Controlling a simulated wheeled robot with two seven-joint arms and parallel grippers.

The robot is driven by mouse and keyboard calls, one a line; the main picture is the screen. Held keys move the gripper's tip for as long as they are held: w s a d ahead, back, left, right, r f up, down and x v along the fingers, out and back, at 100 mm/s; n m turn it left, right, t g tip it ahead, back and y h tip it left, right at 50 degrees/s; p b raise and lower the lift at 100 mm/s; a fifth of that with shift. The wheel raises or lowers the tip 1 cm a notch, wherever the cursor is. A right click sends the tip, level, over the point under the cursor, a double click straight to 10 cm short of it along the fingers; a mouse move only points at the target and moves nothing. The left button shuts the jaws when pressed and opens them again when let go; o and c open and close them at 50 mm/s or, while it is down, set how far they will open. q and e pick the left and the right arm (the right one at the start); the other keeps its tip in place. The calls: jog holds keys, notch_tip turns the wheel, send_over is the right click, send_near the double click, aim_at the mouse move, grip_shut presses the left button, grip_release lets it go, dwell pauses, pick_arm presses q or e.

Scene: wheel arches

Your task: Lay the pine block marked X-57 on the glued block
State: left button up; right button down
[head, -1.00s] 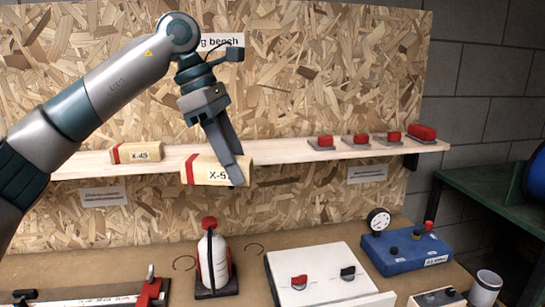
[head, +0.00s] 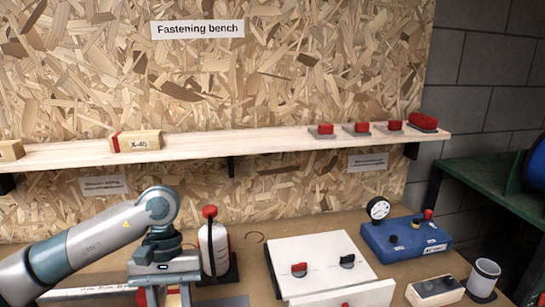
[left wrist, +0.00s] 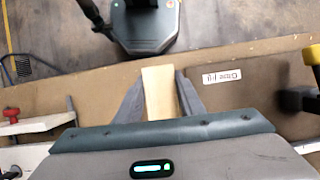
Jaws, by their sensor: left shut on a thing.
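My left gripper (head: 165,292) is low over the front of the bench in the head view, at the bottom edge. It is shut on a pale pine block (left wrist: 158,92), which shows between its two fingers in the left wrist view. The X-57 marking is not readable now. In the left wrist view the gripper (left wrist: 157,76) hides what lies directly under the block. I cannot make out the glued block in either view. My right gripper is not in view.
A shelf (head: 230,142) runs along the board, with block X-45 (head: 136,142) on it. A red-capped bottle (head: 213,245) stands just right of my left gripper. A white board (head: 318,262), a blue box (head: 406,238) and a cup (head: 484,280) are further right.

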pick_arm(q)
jog(key=shift+m+y, duration=0.4)
jog(key=shift+m, duration=0.5)
jog(key=f, duration=0.1)
jog(key=s+a+f, duration=0.1)
jog(key=f, duration=0.1)
jog(key=shift+s+a+f, duration=0.2)
jog(key=shift+s+f, duration=0.05)
jog(key=shift+s, duration=0.1)
jog(key=shift+s+a+f, duration=0.1)
jog(key=shift+f, duration=0.1)
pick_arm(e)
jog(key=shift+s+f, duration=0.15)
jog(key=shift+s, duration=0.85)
pick_arm(q)
jog(key=shift+r, duration=0.1)
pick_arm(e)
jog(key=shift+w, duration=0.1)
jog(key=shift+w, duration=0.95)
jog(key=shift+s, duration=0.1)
